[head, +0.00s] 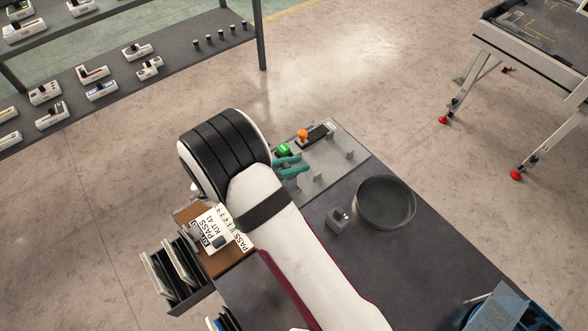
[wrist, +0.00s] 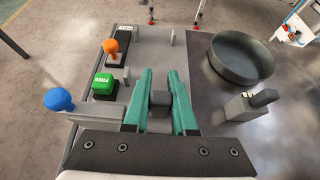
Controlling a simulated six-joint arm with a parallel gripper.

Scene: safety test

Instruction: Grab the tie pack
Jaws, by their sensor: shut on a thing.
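My gripper (head: 303,165) is over the grey tray at the back of the dark bench. In the wrist view its two teal fingers (wrist: 160,76) are shut on a small dark grey block (wrist: 160,98). The block sits between the fingers near their middle. In the head view the fingers and my arm hide it. I cannot tell from its look whether it is the tie pack. I cannot see whether it touches the tray (wrist: 144,50).
Grey pegs rise from the tray. A round dark bowl (head: 386,202) and a grey block with a black knob (head: 338,221) stand right. PASS cards (head: 212,233) lie left.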

